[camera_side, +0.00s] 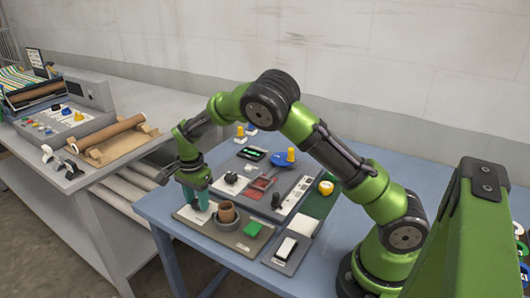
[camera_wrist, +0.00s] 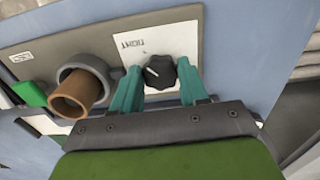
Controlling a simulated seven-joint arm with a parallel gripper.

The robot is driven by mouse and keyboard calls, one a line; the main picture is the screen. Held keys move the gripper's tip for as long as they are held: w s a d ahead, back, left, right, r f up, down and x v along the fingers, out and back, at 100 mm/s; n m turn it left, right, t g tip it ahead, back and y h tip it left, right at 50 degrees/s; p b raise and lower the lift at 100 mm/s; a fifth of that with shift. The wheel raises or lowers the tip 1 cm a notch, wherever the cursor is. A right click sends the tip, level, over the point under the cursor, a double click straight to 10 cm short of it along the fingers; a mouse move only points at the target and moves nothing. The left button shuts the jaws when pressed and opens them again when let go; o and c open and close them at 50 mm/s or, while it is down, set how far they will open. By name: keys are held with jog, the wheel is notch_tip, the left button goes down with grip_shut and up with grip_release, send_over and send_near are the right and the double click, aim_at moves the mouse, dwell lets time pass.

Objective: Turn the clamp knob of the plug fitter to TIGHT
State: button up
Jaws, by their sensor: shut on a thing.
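The plug fitter (camera_side: 240,240) is a beige panel on the blue table, with a brown cylinder (camera_wrist: 75,95) in a grey round holder (camera_wrist: 88,73). The black clamp knob (camera_wrist: 160,72) sits on its white plate (camera_wrist: 155,42), marked TIGHT, which reads upside down in the wrist view. The knob's white pointer line lies on its left part, slanting up and left; its exact alignment with the word is unclear. My gripper (camera_wrist: 160,82) has its teal fingers shut on the knob, one on each side. In the side view my gripper (camera_side: 195,200) hides the knob.
A green block (camera_side: 253,229) lies on the panel beside the holder. Behind are panels with a blue disc (camera_side: 282,160) and a yellow-topped knob (camera_side: 326,187). A grey bench (camera_side: 100,170) with a brown roll (camera_side: 108,133) stands at left.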

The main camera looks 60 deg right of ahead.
aim_at(197, 202)
dwell(0.3)
jog(key=o, duration=1.1)
jog(key=shift+c, duration=0.2)
notch_tip(197, 202, up, 17)
jog(key=s+a+r+n+t+y, duration=0.1)
jog(key=s+r+n+t, duration=0.1)
jog(key=s+n, duration=0.5)
jog(key=s+a+r+n+t+y, duration=0.1)
jog(key=s+n+t, duration=0.4)
jog(key=s, duration=1.4)
jog(key=shift+r+n, duration=0.8)
jog(key=shift+n, duration=0.1)
